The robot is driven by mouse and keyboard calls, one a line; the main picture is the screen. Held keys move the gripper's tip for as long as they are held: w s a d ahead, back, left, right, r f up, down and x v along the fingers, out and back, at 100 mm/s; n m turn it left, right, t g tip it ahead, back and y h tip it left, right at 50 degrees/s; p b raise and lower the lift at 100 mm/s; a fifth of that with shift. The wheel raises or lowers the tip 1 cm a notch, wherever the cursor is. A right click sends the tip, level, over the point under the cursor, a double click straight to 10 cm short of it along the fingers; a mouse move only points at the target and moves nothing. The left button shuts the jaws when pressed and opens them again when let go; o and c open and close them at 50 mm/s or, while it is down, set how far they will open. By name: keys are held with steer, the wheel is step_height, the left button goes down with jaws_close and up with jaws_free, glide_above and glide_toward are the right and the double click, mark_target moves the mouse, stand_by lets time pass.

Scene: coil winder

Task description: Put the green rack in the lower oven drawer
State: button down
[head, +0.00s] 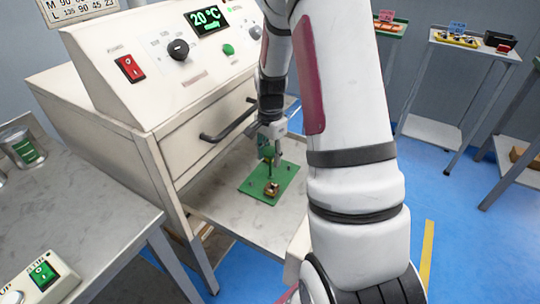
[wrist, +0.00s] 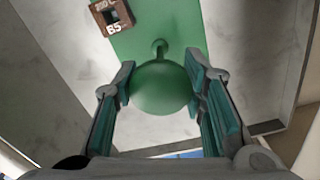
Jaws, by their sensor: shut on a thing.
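The green rack (head: 284,181) is a flat green plate with an upright post and a round green knob (wrist: 162,90). It is over the pale floor of the pulled-out lower oven drawer (head: 222,198); I cannot tell whether it rests on it. My gripper (head: 268,152) is shut on the knob, with a teal-padded finger on each side in the wrist view (wrist: 160,84). A small brown block with a coppery part (head: 271,189) sits on the plate; in the wrist view it bears a "B5" label (wrist: 110,17).
The oven (head: 150,80) has a dark bar handle (head: 226,122) above the open drawer. A grey table (head: 75,205) with a can (head: 22,148) stands at the left. Side tables (head: 470,45) stand at the back right. My arm hides the drawer's right part.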

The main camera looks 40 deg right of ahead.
steer(key=c, duration=1)
jaws_free()
